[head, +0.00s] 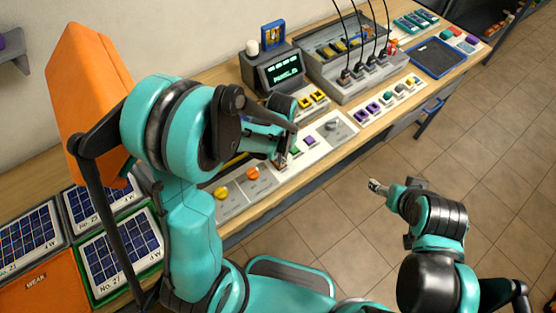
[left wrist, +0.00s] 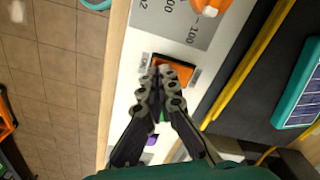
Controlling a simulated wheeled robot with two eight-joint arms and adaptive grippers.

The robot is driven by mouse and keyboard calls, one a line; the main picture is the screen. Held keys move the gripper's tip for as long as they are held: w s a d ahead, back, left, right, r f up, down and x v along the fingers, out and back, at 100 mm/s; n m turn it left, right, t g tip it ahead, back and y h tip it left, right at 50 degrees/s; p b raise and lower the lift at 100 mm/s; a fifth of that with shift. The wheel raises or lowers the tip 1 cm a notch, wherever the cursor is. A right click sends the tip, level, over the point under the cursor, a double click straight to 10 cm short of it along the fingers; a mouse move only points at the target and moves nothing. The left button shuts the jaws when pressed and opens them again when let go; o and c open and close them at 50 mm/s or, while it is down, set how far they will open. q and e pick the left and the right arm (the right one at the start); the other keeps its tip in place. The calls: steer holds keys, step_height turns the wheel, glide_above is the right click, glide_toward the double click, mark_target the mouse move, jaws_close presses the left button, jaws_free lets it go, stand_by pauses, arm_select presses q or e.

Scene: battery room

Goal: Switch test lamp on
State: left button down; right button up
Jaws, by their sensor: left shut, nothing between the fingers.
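A pale control strip (head: 318,146) runs along the table's front edge. On it sits an orange rocker switch (left wrist: 177,68), seen in the left wrist view with a dark frame. My left gripper (left wrist: 168,74) is shut and empty, its fingertips over the switch; I cannot tell whether they touch it. In the head view the left gripper (head: 283,158) is partly hidden by its own arm. My right gripper (head: 378,187) is over the floor, away from the table; its fingers are too small to judge. I cannot make out which thing is the test lamp.
Beside the switch are an orange knob (head: 252,173), a yellow knob (head: 221,193), a green button (head: 295,151) and a purple button (head: 311,141). Behind stand a small display (head: 284,73) and a grey unit with black cables (head: 350,85). Solar panels (head: 120,250) lie at left.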

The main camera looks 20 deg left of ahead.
arm_select(q)
steer(key=shift+f, duration=0.25)
steer(key=shift+r+p, duration=2.35)
steer(key=shift+r, duration=1.25)
steer(key=shift+s+a+r+b, duration=0.1)
steer(key=shift+r+b, duration=0.05)
steer(key=shift+b, duration=0.2)
steer(key=s+a+r+t+b, duration=0.2)
steer(key=s+t+b, duration=0.1)
steer(key=s+b, duration=0.1)
steer(key=s+a+r+n+t+b, duration=0.1)
steer(key=s+a+r+t+b, duration=0.1)
steer(key=s+t+b, duration=0.2)
steer(key=shift+s+a+n+b, duration=0.3)
steer(key=shift+s+b, duration=0.45)
steer(key=shift+s, duration=0.3)
